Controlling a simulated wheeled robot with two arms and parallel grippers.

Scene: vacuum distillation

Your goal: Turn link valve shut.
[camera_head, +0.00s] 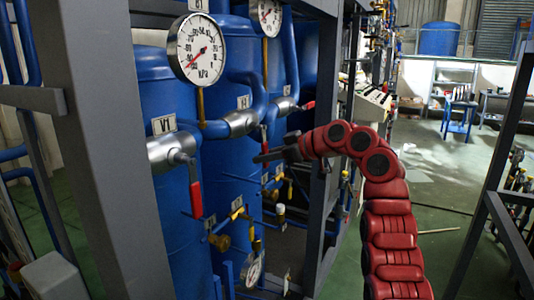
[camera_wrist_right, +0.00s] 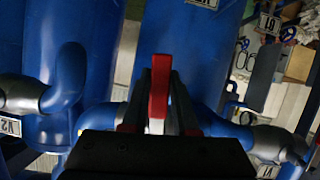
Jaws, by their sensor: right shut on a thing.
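The link valve's silver body (camera_head: 240,122) sits on the blue pipe between two tall blue tanks, with a small tag above it. Its red lever (camera_head: 264,134) hangs down on the near side. My right gripper (camera_head: 262,156) reaches in from the right and is at the lever's lower end. In the right wrist view, the red lever (camera_wrist_right: 159,86) stands between the two dark fingers of my right gripper (camera_wrist_right: 158,100), which is shut on it. The fingers partly hide the lever's lower part. My left gripper is not in view.
Valve V1 (camera_head: 172,150) with a hanging red handle (camera_head: 196,200) is at left. Another valve (camera_head: 286,106) with a red handle is behind at right. A pressure gauge (camera_head: 195,48) stands above. A grey frame post (camera_head: 95,130) is close on the left.

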